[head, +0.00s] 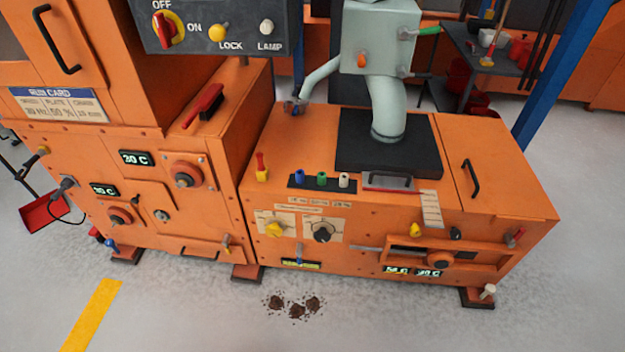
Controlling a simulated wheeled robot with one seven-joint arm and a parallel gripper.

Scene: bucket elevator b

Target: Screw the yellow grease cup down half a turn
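Several small yellow parts show on the orange machine, and I cannot tell for sure which is the grease cup. A small yellow cup-like part (415,230) sits on the front right, above a slotted opening and left of a black knob (456,233). A yellow knob (275,230) is on a pale plate at the front left, beside a black dial (323,232). A yellow round knob (218,32) is on the dark panel by the word LOCK. A yellow-based part with a red lever (262,168) stands on the top left edge. My gripper is not in view.
A pale green pipe (388,105) rises from a black plate on the machine's top. Red handles (515,238) and round red knobs (187,174) stick out. Dark crumbs (296,306) lie on the open grey floor in front. A blue post (553,75) stands at right.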

